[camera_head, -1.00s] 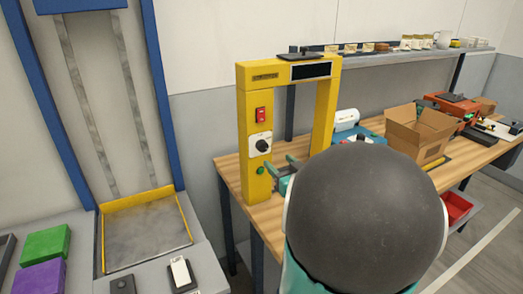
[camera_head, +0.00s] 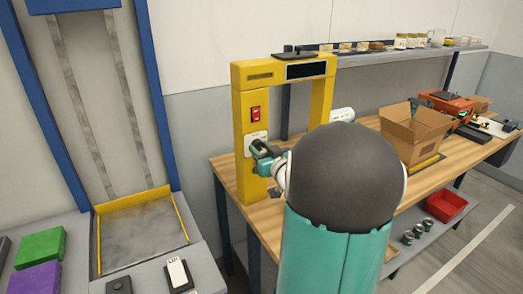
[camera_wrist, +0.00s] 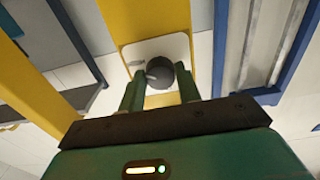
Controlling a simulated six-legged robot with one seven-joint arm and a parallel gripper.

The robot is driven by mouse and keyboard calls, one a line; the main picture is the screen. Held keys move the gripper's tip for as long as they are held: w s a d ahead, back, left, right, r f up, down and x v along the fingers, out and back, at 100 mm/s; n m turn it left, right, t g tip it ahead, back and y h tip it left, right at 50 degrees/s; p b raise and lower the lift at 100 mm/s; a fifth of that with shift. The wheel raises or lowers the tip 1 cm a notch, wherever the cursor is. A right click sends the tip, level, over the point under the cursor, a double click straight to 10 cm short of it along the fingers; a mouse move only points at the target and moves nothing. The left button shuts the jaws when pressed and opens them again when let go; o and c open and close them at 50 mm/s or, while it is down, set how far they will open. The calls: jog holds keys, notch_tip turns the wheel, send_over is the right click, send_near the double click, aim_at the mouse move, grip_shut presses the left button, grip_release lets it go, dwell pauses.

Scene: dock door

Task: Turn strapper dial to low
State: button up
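The strapper is a yellow arch (camera_head: 244,108) at the left end of the workbench. Its round dark dial (camera_wrist: 161,73) sits on a white plate (camera_wrist: 179,46) on the arch's left post. A light pointer mark on the dial faces left in the wrist view. My gripper (camera_wrist: 160,72) is open, with one green finger on each side of the dial and a small gap apparent on both sides. In the head view my gripper (camera_head: 264,160) is at the post and covers the dial; part of the white plate (camera_head: 251,139) shows above it.
A red switch (camera_head: 256,114) is just above the dial. The wooden workbench (camera_head: 228,174) carries an open cardboard box (camera_head: 410,135) and an orange machine (camera_head: 447,106) on the right. A shelf with small items runs behind.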

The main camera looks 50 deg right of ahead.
jog(key=shift+c, duration=1)
jog(key=shift+n, duration=0.3)
jog(key=n, duration=1.7)
jog(key=shift+n, duration=0.3)
jog(key=n, duration=0.5)
jog(key=shift+r+n, duration=0.1)
jog(key=shift+n, duration=0.3)
jog(key=shift+s, duration=0.1)
